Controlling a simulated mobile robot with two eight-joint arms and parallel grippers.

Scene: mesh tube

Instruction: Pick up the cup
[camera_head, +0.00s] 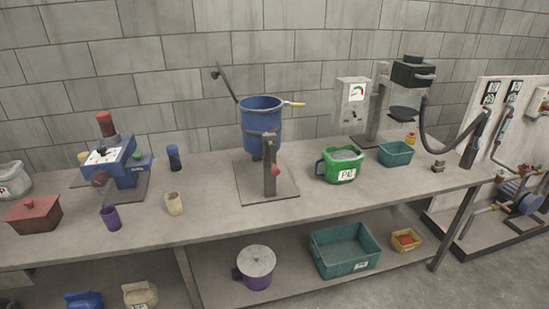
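Several cup-like vessels stand on the grey workbench (215,212); I cannot tell which one the task means. A small purple cup (111,219) stands at the front left, slightly tilted. A cream cup (174,205) stands to its right. A dark blue cylinder (174,158) stands behind the cream cup. A larger green container with a handle and a white label (341,168) stands right of the middle, holding grey material. Neither of my grippers is in view.
A blue machine (122,165) and a red lidded box (34,214) are at the left. A blue vessel on a stand (261,125) rises in the middle. A teal bin (395,154) sits at the right. The bench front between cream cup and stand is clear.

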